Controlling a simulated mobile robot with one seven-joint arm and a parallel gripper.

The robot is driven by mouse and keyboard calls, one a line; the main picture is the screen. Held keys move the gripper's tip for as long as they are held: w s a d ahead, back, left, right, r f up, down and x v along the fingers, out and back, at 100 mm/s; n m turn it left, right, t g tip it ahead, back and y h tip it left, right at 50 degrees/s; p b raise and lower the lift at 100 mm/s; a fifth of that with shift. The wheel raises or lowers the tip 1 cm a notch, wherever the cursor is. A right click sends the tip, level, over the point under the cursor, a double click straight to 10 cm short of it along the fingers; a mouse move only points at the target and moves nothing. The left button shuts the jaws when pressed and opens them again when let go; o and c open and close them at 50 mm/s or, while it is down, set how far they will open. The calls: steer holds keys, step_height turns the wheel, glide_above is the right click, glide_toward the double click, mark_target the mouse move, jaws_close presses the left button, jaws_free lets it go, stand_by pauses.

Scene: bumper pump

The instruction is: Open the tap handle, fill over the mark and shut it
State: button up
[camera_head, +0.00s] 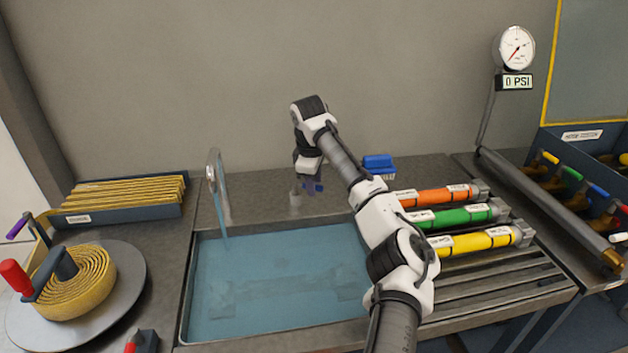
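A metal tap spout (212,172) curves over the left back of a sink basin (187,290). A pale blue stream (223,215) runs down from it into the basin. Blue water (270,265) covers the basin floor, with blurred shapes under it. I cannot make out a fill mark. My gripper (312,186) points down behind the basin's back edge, to the right of the spout. A small grey post (295,198) stands just left of it, perhaps the tap handle's base. A dark blue part shows at the gripper's tip; whether it is held, and whether the fingers are shut, is too small to tell.
Orange (437,195), green (450,216) and yellow (480,241) cylinders lie on the slatted rack to the right. A blue brush (378,166) lies behind my arm. A hose reel (75,285) and a tray (130,205) are at left. A gauge (514,48) reads 0 PSI.

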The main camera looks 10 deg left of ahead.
steer(key=shift+r, duration=0.1)
step_height(320, 180, up, 13)
steer(key=s+b, duration=0.1)
steer(key=s, duration=0.1)
steer(key=shift+s+a+r, duration=0.15)
steer(key=shift+s+a, duration=0.05)
steer(key=shift+s, duration=0.15)
stand_by(0.7)
